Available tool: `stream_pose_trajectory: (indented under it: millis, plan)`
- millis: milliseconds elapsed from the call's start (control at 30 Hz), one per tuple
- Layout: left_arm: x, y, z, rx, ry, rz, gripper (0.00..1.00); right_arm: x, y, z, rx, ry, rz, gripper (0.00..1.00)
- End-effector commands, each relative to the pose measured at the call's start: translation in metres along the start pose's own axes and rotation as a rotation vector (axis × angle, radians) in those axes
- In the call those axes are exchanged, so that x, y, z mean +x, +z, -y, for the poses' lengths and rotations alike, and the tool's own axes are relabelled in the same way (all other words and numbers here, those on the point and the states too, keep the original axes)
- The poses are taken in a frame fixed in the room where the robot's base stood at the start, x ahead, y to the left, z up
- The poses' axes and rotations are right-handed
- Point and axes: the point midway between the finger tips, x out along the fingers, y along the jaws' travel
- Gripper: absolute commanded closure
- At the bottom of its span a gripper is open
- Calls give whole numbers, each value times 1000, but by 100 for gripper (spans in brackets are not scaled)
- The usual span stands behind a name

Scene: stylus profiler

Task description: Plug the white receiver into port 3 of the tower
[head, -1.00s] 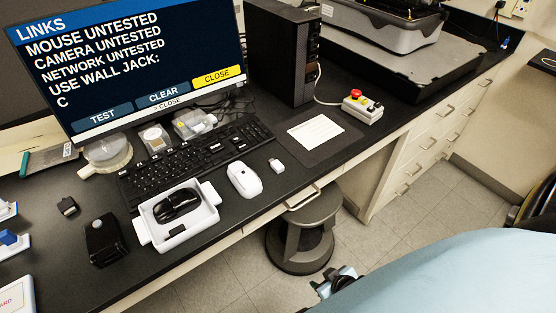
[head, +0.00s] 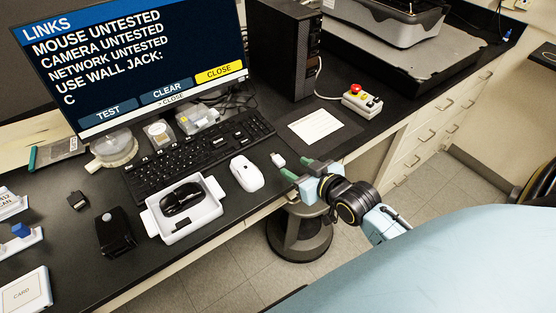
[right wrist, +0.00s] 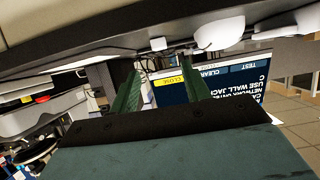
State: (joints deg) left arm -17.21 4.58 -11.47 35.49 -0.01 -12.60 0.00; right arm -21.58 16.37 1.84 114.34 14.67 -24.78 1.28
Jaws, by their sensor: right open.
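The small white receiver (head: 278,159) lies on the black desk, between the white mouse and the paper card. It also appears as a small white block in the right wrist view (right wrist: 158,44). My right gripper (head: 301,168) is open and empty, its green fingers pointing toward the receiver from the right, close to it but apart. The black tower (head: 284,52) stands upright at the back of the desk, right of the monitor. I cannot make out port 3 at this size. My left gripper is not in view.
The white mouse (head: 246,173) sits left of the receiver, with the keyboard (head: 200,155) behind. A white tray (head: 163,236) holds a black mouse. A button box (head: 362,102) stands right of the tower. The paper card (head: 315,126) lies flat. A stool (head: 300,240) is below the desk edge.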

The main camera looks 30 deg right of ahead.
Motion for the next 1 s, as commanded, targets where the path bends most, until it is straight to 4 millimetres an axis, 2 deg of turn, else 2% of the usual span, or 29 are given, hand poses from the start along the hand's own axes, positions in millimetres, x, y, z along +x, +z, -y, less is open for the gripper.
stream_pose_trajectory:
  millis: [100, 367, 633, 733, 967, 1000]
  plan:
    - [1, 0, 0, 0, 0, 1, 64, 18, 0, 0, 2, 0, -1, 53]
    - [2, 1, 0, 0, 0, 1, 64, 35, 2, 1, 3, 0, 0, 53]
    - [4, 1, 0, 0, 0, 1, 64, 71, 5, 1, 2, 0, 0, 53]
    - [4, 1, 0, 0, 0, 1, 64, 77, 6, 1, 1, 0, 1, 53]
    - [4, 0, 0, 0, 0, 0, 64, 78, 6, 1, 1, 0, 1, 53]
    - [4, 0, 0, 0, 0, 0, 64, 78, 6, 1, 1, 0, 1, 57]
